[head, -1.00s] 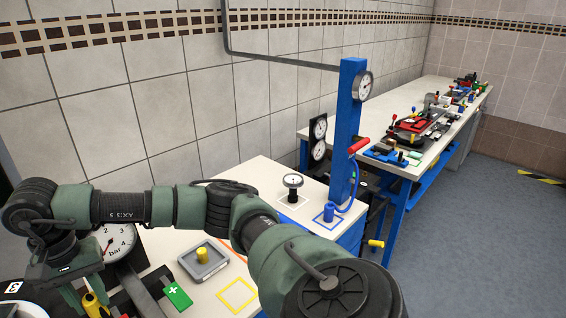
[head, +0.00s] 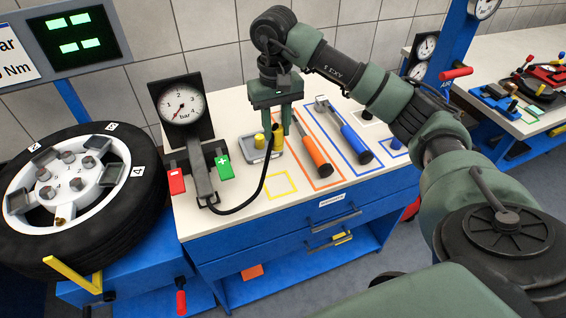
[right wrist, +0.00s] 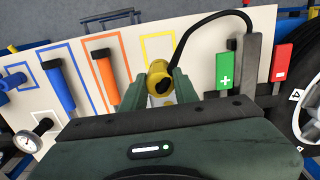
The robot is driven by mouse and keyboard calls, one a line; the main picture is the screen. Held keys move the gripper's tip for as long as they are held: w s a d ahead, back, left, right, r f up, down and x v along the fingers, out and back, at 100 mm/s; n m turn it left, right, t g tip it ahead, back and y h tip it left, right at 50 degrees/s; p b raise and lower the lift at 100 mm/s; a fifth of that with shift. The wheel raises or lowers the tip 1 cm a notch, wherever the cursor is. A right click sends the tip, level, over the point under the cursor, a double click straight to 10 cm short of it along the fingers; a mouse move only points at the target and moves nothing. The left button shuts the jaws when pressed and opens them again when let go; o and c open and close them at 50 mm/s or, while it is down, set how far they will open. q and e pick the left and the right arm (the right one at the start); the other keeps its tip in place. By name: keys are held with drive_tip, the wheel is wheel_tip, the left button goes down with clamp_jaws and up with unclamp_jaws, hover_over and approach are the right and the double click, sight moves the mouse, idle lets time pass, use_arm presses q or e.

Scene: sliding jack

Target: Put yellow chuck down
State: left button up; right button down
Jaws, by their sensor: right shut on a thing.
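The yellow chuck (head: 278,130) is between the fingers of my right gripper (head: 276,127), which is shut on it above the bench. In the right wrist view the chuck (right wrist: 160,84) shows between both fingers, with its black hose curving away. The hose runs to the foot of the pressure gauge (head: 183,108). A yellow square outline (head: 281,186) is on the white bench top, in front of the gripper in the head view, and empty. It also shows in the right wrist view (right wrist: 157,36). My left gripper is not in view.
A small grey tray (head: 250,155) with a yellow piece (head: 259,141) stands by the gripper. An orange-handled tool (head: 314,152) and a blue-handled tool (head: 355,146) lie in outlines. Green (head: 224,166) and red (head: 177,181) pedals and a wheel (head: 140,195) are left.

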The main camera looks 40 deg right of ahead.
wheel_tip(320, 180, down, 15)
drive_tip(key=p, duration=0.4)
drive_tip(key=shift+d+r, duration=0.1)
drive_tip(key=shift+f+b, duration=0.25)
drive_tip(key=shift+b, duration=0.05)
drive_tip(key=c, duration=1.1)
unclamp_jaws()
